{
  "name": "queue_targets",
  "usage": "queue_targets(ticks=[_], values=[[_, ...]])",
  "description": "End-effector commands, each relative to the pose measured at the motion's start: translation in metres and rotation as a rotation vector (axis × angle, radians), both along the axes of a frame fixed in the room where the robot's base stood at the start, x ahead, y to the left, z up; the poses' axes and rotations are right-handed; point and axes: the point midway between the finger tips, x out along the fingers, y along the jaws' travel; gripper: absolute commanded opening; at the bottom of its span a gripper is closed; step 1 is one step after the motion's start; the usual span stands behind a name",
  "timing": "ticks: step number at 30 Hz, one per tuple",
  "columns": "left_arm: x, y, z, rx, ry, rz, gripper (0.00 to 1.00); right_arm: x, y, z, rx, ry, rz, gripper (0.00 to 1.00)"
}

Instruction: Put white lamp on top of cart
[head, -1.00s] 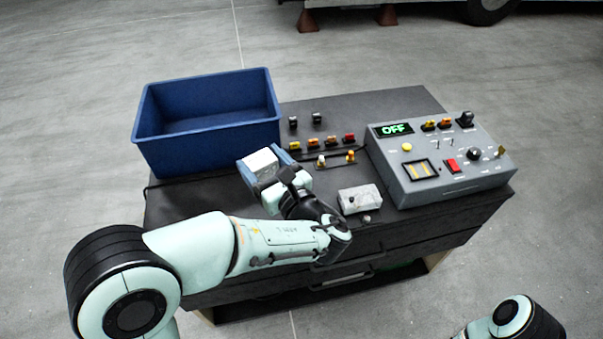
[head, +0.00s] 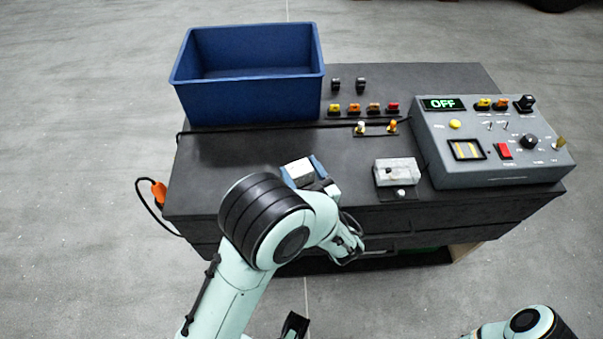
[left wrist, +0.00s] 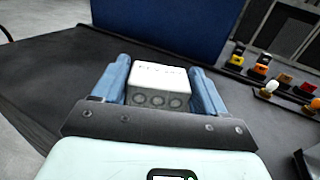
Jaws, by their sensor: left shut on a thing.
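The white lamp (head: 298,168) is a small white block; in the left wrist view (left wrist: 158,84) its near face shows three round marks. My left gripper (head: 303,172) is shut on it, with blue fingers on both sides of it, also seen in the left wrist view (left wrist: 160,92). The cart (head: 235,160) is dark, with a flat top and drawers in front. The gripper and lamp are over the front part of the cart top, in front of the blue bin. I cannot tell whether the lamp touches the top. My right gripper is out of view.
The blue bin (head: 250,100) stands at the back left of the cart. A grey control box (head: 480,165) reading OFF stands at the right. A small pale box (head: 397,172) lies right of the lamp. Small coloured switches (head: 354,109) sit behind. The left front top is bare.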

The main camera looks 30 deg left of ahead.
Motion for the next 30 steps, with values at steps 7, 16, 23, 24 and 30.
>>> queue_targets(ticks=[7, 16, 23, 24, 30], values=[[0.0002, -0.0001, -0.0046, 0.000, -0.002, 0.000, 0.38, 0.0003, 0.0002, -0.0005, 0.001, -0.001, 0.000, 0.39], [0.0001, 0.0000, -0.0086, -0.001, -0.001, 0.000, 0.95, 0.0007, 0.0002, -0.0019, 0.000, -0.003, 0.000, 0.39], [0.0001, 0.0000, -0.0083, -0.001, -0.001, 0.000, 0.97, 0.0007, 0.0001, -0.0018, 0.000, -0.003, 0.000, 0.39], [0.0001, 0.0000, -0.0082, -0.001, -0.001, 0.000, 0.97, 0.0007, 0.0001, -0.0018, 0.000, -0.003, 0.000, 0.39], [-0.0057, -0.0096, -0.0047, -0.001, 0.001, -0.003, 0.97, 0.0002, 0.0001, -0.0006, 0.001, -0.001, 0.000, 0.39]])
